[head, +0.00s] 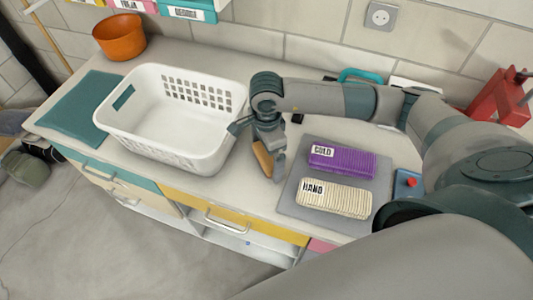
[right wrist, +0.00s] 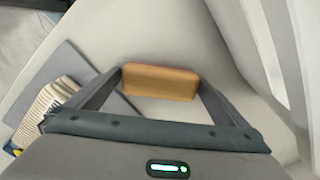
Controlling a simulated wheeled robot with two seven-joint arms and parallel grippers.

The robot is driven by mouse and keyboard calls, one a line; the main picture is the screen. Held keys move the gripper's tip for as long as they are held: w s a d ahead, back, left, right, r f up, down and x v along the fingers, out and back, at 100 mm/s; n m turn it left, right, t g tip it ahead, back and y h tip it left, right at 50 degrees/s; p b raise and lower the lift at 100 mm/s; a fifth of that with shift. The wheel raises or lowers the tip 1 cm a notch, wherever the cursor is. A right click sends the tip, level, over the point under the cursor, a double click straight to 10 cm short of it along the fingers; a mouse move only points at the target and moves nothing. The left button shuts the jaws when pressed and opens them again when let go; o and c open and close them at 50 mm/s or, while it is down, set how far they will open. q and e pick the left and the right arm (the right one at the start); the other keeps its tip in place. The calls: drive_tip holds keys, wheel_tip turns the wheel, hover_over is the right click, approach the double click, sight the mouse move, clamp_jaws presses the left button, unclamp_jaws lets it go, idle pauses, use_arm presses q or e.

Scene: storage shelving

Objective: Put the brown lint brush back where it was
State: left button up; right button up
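The brown lint brush (head: 262,159) is an orange-brown block between the fingers of my right gripper (head: 268,163), over the counter just right of the white basket. In the right wrist view the brush (right wrist: 160,81) spans the gap between the two fingertips (right wrist: 160,84), with a finger against each end. The right gripper is shut on it. The fingers hide part of the brush in the head view, and I cannot tell whether it touches the counter. My left gripper is not in view.
A white laundry basket (head: 150,145) stands left of the gripper. Right of it, a grey mat (head: 290,203) bears a purple "COLD" bundle (head: 342,161) and a cream "HAND" bundle (head: 334,198). An orange bowl (head: 120,38) and a teal folded cloth (head: 78,108) are further left.

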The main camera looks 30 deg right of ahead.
sight(266, 154)
drive_tip(key=shift+r, duration=0.1)
drive_tip(key=shift+r, duration=0.3)
wheel_tip(266, 154, up, 12)
drive_tip(key=b, duration=0.4)
drive_tip(key=shift+f, duration=0.2)
idle(0.4)
